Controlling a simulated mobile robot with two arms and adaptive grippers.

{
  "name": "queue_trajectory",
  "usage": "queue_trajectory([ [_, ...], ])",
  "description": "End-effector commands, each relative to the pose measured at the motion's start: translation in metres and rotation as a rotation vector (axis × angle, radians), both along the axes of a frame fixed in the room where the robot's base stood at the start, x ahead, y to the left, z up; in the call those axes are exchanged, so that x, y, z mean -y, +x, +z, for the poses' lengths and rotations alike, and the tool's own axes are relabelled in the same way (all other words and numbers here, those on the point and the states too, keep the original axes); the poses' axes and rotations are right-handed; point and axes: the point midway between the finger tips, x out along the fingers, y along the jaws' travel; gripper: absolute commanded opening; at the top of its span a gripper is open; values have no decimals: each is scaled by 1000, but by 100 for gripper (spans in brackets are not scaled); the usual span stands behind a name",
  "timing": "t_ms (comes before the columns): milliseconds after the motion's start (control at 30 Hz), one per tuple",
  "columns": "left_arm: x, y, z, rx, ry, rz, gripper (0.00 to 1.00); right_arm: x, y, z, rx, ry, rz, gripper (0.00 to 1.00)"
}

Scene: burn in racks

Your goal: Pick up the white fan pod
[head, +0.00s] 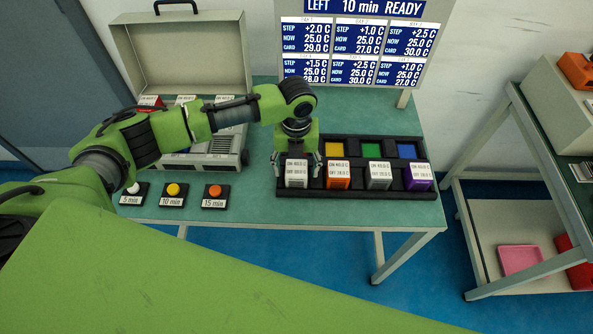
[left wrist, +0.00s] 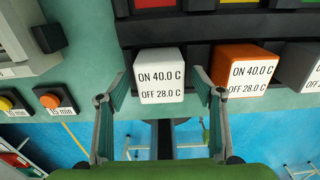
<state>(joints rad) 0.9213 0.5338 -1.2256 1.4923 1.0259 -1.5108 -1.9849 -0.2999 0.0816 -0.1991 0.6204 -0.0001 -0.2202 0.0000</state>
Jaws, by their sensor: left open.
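The white fan pod (head: 296,174) sits at the left end of the front row of the black rack (head: 432,193). In the left wrist view the white pod (left wrist: 160,66) is upright, and its label reads ON 40.0 C, OFF 28.0 C. My left gripper (head: 297,162) is open and points down over this pod. In the left wrist view its two fingers stand on either side of the pod, with small gaps showing. Whether the fingertips reach low beside it is hard to tell. My right gripper is not in view.
An orange pod (head: 339,175), a grey-white pod (head: 379,175) and a purple pod (head: 419,177) stand to the right in the same row. Coloured bays lie behind them. Timer buttons (head: 173,190) and an open case (head: 180,58) are to the left. The table front is clear.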

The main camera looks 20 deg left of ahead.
Motion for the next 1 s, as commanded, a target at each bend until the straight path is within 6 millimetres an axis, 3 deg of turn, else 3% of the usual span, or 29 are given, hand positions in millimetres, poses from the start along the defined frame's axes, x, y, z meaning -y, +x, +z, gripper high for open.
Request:
queue_trajectory([
  [267,0,0,-4,1,-1,0,58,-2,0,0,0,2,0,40],
  [433,0,0,-4,1,0,0,14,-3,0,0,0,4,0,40],
  [800,0,1,-1,2,0,0,14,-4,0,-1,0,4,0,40],
  [1000,1,2,15,6,-2,0,14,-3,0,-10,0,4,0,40],
])
